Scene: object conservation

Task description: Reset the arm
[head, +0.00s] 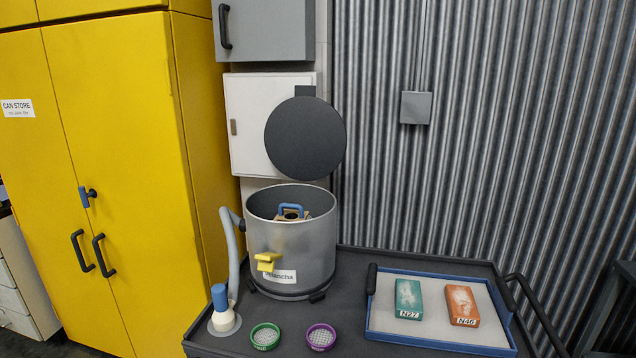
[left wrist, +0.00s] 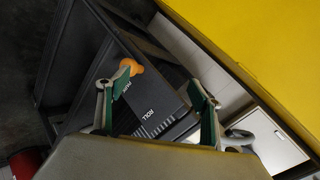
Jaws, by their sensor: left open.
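My left gripper (left wrist: 163,90) shows in the left wrist view with its two green-padded fingers spread apart and nothing between the tips. Beyond the fingers is a dark box (left wrist: 152,108) with white lettering and an orange knob (left wrist: 131,67). I cannot tell how far the fingers are from it. Neither of my grippers shows in the head view, and my right gripper is in no view.
In the head view a dark cart (head: 362,262) carries an open metal pot (head: 290,245), a blue-rimmed tray (head: 437,341) with a green block (head: 408,296) and an orange block (head: 461,302), and two mesh dishes. A yellow cabinet (head: 110,170) stands at left.

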